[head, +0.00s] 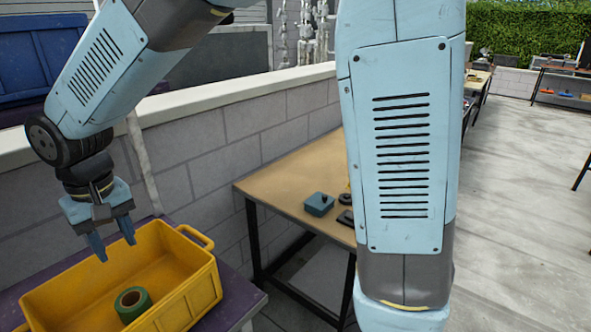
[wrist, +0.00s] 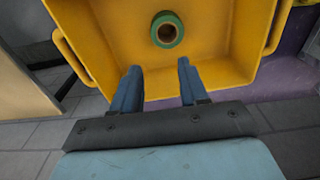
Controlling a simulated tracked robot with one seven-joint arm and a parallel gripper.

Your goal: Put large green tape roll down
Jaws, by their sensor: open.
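The large green tape roll (head: 132,303) lies flat inside the yellow crate (head: 205,283), on its floor. The wrist view also shows the roll (wrist: 167,30) in the yellow crate (wrist: 84,52), its open core facing the camera. My gripper (head: 117,250) is above the crate, open and empty, with its two blue fingers apart. In the wrist view my gripper (wrist: 157,72) points toward the roll, which is beyond the fingertips and apart from them.
The crate stands on a purple-topped table (head: 247,298) beside a grey block wall (head: 215,160). Paved floor (head: 515,180) is open at the right.

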